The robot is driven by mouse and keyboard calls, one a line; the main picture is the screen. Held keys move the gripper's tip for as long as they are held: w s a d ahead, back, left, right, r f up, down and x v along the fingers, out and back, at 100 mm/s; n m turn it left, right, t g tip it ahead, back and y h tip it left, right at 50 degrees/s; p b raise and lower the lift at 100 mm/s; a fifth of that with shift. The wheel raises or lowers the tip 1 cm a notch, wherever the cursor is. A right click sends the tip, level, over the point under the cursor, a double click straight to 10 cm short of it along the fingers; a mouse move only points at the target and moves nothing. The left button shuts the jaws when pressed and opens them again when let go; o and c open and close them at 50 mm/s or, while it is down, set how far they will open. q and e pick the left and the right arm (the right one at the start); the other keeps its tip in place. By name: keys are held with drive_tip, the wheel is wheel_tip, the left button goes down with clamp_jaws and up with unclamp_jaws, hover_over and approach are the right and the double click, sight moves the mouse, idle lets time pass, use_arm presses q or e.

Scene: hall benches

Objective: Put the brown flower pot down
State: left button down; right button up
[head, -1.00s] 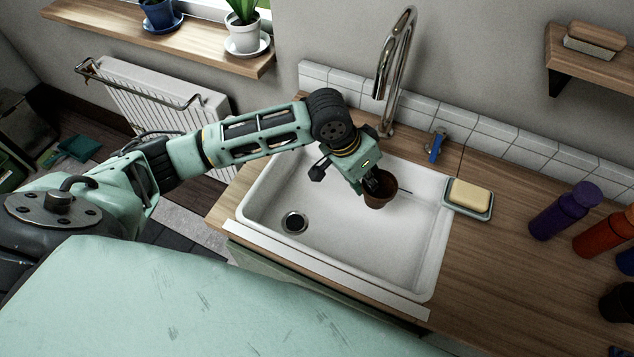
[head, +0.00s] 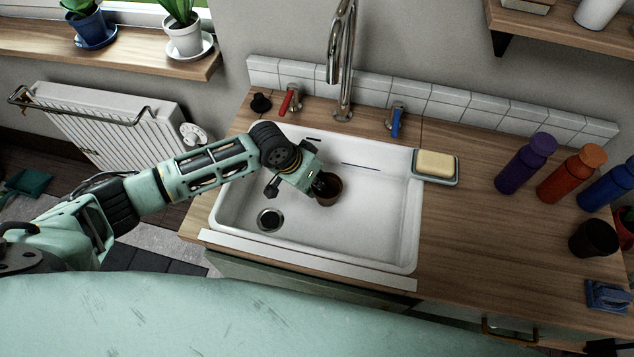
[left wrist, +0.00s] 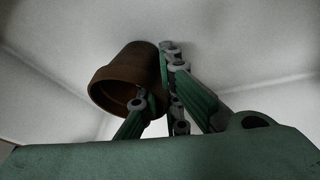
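The brown flower pot (head: 329,190) is over the white sink basin (head: 365,235), right of the drain. My left gripper (head: 320,184) reaches in from the left and is at the pot's left side. In the left wrist view the pot (left wrist: 125,75) is seen with its wide mouth towards the camera. One finger of the gripper (left wrist: 155,95) goes into the mouth and the other lies along the outside, so it is shut on the pot's wall. I cannot tell whether the pot's base touches the basin. My right gripper is not in view.
The tap (head: 341,60) rises behind the basin, between a red handle (head: 290,99) and a blue handle (head: 397,120). A soap dish (head: 435,178) sits by the right rim. Several bottles and a dark cup (head: 594,238) stand on the counter further right. The counter between is free.

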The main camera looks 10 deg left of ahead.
use_arm(q)
drive_tip(key=shift+f, duration=0.15)
drive_tip(key=c, duration=2)
unclamp_jaws()
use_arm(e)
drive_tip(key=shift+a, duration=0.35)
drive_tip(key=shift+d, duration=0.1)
use_arm(q)
drive_tip(key=shift+r, duration=0.25)
drive_tip(key=v, duration=1.2)
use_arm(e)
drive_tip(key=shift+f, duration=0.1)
